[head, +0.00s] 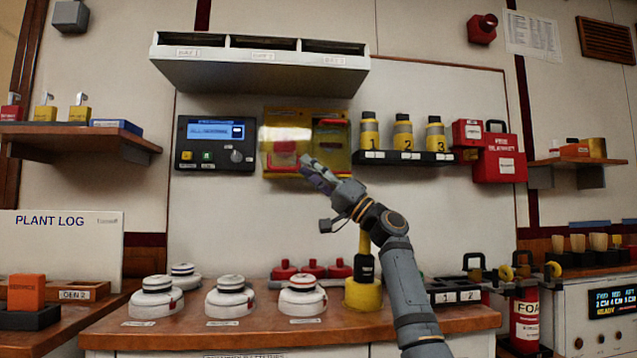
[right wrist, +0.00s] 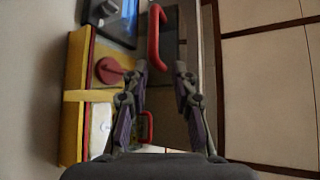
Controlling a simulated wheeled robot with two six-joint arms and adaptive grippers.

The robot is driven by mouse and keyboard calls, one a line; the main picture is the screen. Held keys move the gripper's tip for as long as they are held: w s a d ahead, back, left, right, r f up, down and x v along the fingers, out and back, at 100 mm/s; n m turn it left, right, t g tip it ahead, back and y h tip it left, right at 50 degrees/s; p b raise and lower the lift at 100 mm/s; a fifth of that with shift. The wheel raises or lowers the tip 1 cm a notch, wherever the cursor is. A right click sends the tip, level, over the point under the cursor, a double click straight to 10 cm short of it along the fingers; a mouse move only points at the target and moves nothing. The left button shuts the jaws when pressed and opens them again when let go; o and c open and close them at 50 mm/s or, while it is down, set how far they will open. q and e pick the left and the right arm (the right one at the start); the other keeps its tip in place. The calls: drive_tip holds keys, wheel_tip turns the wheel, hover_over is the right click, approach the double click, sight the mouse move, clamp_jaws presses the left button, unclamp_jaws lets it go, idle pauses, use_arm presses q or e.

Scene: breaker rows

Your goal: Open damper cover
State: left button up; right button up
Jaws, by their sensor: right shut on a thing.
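The yellow damper box (head: 340,152) is on the back wall, right of a blue-screen panel. Its clear damper cover (head: 286,138) shows as a hazy, glaring pane over the left part, and seems to stand partly out from the box. My right gripper (head: 306,163) is at the pane's lower right edge, shut on the cover. In the right wrist view, the yellow box (right wrist: 74,105) is at left with a round red knob (right wrist: 109,70). A red handle (right wrist: 155,45) lies by my fingertips (right wrist: 160,72); the exact contact is unclear. My left gripper is not in view.
A grey hood (head: 260,72) overhangs the box. The blue-screen panel (head: 215,143) is close on the left. A shelf (head: 405,157) with numbered yellow-black bottles is at right. White detectors (head: 230,298) stand on the counter below.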

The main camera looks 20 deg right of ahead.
drive_tip(key=v, duration=0.2)
drive_tip(key=shift+s+d+b, duration=0.2)
drive_tip(key=shift+d+b, duration=0.05)
drive_tip(key=shift+b, duration=0.1)
drive_tip(key=shift+f, duration=0.1)
idle(0.6)
